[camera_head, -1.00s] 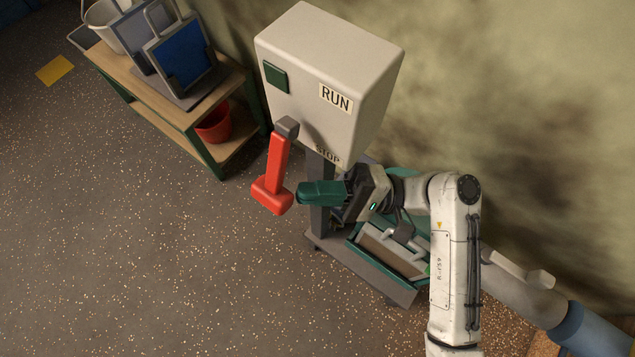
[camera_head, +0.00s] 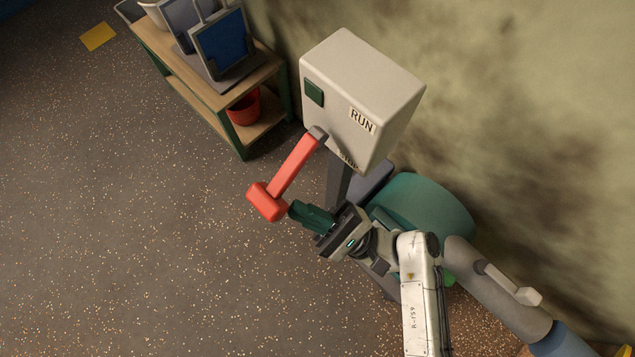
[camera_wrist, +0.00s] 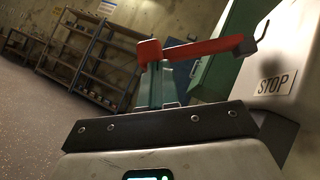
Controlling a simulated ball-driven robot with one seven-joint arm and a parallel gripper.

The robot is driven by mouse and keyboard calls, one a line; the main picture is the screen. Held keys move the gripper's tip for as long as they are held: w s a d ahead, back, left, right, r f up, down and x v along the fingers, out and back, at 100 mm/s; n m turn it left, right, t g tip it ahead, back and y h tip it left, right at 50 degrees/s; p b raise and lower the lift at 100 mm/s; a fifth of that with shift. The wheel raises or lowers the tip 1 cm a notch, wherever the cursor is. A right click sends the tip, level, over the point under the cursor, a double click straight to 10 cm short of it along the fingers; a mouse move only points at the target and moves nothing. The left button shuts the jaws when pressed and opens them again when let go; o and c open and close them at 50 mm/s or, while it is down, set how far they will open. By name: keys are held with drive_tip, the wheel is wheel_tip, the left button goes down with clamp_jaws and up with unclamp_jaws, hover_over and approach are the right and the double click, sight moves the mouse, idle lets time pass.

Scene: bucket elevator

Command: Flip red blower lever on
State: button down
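The red lever (camera_head: 291,168) is hinged on the lower front of a pale control box (camera_head: 360,95). It sticks out from the box toward the lower left in the head view, ending in a thick crosswise grip (camera_head: 267,202). RUN is printed higher on the box side and STOP lower. My gripper (camera_head: 300,211) has green fingers that look closed together, with nothing seen between them. Its fingertips are at the lever's grip, on its lower right side. In the wrist view the red lever (camera_wrist: 200,49) crosses just beyond the fingertips, seemingly touching them; the exact contact is hidden.
The box stands on a dark post (camera_head: 338,183). A green rounded object (camera_head: 425,210) sits behind my arm near the wall. A wooden shelf unit (camera_head: 205,80) with a red bucket (camera_head: 244,106) stands at upper left. The floor left of the lever is open.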

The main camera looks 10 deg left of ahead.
drive_tip(key=shift+s+a+r+m+t+p, duration=0.4)
drive_tip(key=shift+s+r+m+t+p, duration=0.2)
drive_tip(key=shift+r+p, duration=1.15)
drive_tip(key=shift+s+a+r+m+t+p, duration=0.55)
drive_tip(key=shift+r+p, duration=0.75)
drive_tip(key=shift+r, duration=1)
drive_tip(key=shift+s+a+r+m+t+p, duration=0.4)
drive_tip(key=shift+r+m+p, duration=0.35)
drive_tip(key=shift+r+p, duration=1)
drive_tip(key=shift+d+r, duration=0.1)
drive_tip(key=shift+r, duration=0.2)
drive_tip(key=shift+b, duration=0.3)
drive_tip(key=s+d+f+b, duration=0.2)
drive_tip(key=s+f+b, duration=0.3)
drive_tip(key=s+f, duration=0.3)
drive_tip(key=shift+s+f+b, duration=0.35)
drive_tip(key=shift+f+b, duration=0.05)
drive_tip(key=shift+f, duration=0.45)
drive_tip(key=shift+d, duration=0.1)
